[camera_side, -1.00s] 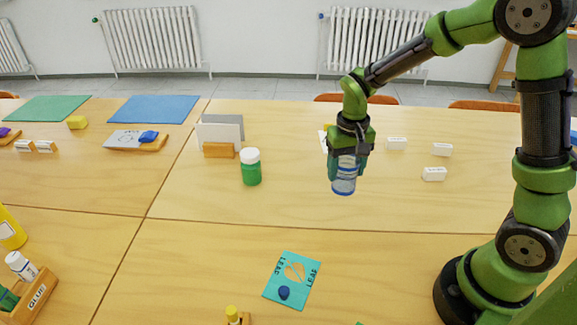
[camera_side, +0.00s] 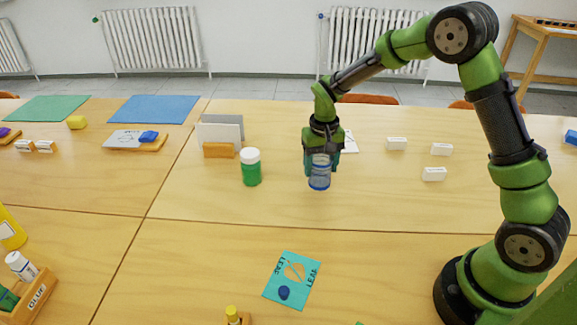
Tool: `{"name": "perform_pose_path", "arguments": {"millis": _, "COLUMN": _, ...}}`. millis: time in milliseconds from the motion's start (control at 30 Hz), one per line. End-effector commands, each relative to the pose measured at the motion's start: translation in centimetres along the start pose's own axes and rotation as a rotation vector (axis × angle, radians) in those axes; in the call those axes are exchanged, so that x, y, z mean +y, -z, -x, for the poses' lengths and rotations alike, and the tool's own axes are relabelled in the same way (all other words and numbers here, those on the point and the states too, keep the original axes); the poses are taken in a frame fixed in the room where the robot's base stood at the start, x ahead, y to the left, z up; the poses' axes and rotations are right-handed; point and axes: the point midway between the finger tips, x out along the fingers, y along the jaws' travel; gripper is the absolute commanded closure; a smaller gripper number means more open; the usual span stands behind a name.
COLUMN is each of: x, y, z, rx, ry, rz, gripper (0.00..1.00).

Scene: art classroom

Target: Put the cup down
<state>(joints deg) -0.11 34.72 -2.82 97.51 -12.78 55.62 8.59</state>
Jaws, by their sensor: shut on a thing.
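The cup (camera_side: 319,182) is clear with blue bands and hangs upright below my gripper (camera_side: 320,165). My gripper is shut on the cup's upper part, and its fingers hide some of it. The cup is over the far table, to the right of a green jar with a white lid. I cannot tell whether the cup's base touches the table or is a little above it.
The green jar (camera_side: 251,168) stands close on the left, before a card holder (camera_side: 219,150). A teal leaf card (camera_side: 292,280) with a blue lump lies nearer. Bare table surrounds the cup in front.

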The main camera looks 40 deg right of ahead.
Motion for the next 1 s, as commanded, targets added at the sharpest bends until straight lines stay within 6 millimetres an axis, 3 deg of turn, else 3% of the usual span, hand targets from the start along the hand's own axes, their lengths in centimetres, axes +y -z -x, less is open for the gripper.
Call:
{"name": "perform_pose_path", "arguments": {"millis": 167, "x": 0.0, "y": 0.0, "z": -0.4, "rx": -0.001, "ry": -0.001, "rz": 0.000, "gripper": 0.68}}
{"name": "perform_pose_path", "arguments": {"millis": 200, "x": 0.0, "y": 0.0, "z": -0.3, "rx": -0.001, "ry": 0.000, "rz": 0.000, "gripper": 0.32}}
{"name": "perform_pose_path", "arguments": {"millis": 333, "x": 0.0, "y": 0.0, "z": -0.3, "rx": -0.001, "ry": 0.000, "rz": 0.000, "gripper": 0.13}}
{"name": "perform_pose_path", "arguments": {"millis": 733, "x": 0.0, "y": 0.0, "z": 0.3, "rx": 0.001, "ry": 0.001, "rz": 0.000, "gripper": 0.13}}
{"name": "perform_pose_path", "arguments": {"millis": 1000, "x": -0.1, "y": 0.1, "z": 5.4, "rx": 0.005, "ry": 0.003, "rz": 0.000, "gripper": 0.13}}
